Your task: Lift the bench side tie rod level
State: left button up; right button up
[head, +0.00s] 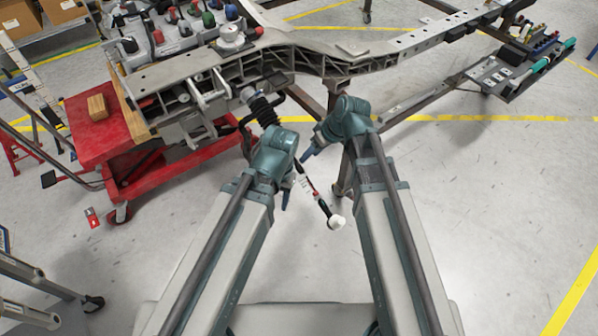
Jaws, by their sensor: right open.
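The tie rod hangs at a downward slant from a black ribbed boot (262,107) under the chassis frame (340,66). Its middle is hidden behind my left arm. Its lower length (312,188) shows black and red, ending in a white round end (336,221) toward me. My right gripper (309,153) is open, just above and beside the lower rod. I cannot tell whether it touches. My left gripper (287,197) is mostly hidden by its own wrist, with a blue fingertip showing left of the rod. Its opening cannot be told.
A red cart (100,140) with a wooden block (98,107) stands at the left. The frame's rails and a dark support leg (343,180) lie ahead. A tray of parts (497,77) is at the upper right. The floor right of my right arm is clear.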

aim_at(300, 166)
jog(key=b+x, duration=0.8)
jog(key=x, duration=0.2)
jog(key=shift+c, duration=0.2)
grip_shut()
jog(key=shift+r, duration=0.1)
dwell(1.0)
